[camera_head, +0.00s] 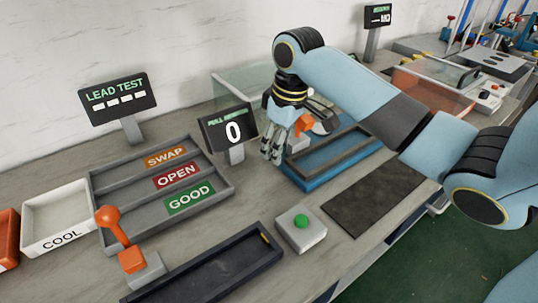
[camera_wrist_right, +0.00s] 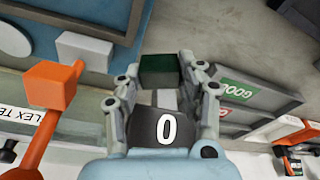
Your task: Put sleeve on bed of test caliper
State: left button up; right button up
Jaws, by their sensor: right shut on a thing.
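My right gripper (camera_head: 272,155) hangs fingers-down over the bench, in front of the "0" display. In the right wrist view its fingers (camera_wrist_right: 162,78) are closed on the two sides of a small dark green block (camera_wrist_right: 160,69), which I take to be the sleeve. In the head view the fingers hide this block. I cannot pick out the test caliper for sure. A grey base (camera_wrist_right: 84,50) with an orange lever (camera_wrist_right: 45,115) stands beside the gripper, partly hidden behind it in the head view (camera_head: 297,143). My left gripper is not in view.
The "0" display (camera_head: 229,131) stands close behind the gripper. The SWAP/OPEN/GOOD rack (camera_head: 225,187) is to its left and a blue tray (camera_head: 318,184) to its right. A green-button box (camera_head: 301,229), dark tray (camera_head: 205,270) and second orange lever (camera_head: 112,225) stand in front.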

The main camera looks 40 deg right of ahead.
aim_at(261, 171)
jog(key=w+f, duration=0.1)
jog(key=w+a+f, duration=0.1)
jog(key=w, duration=0.1)
jog(key=shift+w+a+f, duration=0.15)
jog(key=shift+w+f, duration=0.05)
jog(key=shift+w, duration=0.05)
jog(key=shift+f+b, duration=0.35)
jog(key=shift+f, duration=1.7)
jog(key=o, duration=0.7)
jog(key=shift+c, duration=0.2)
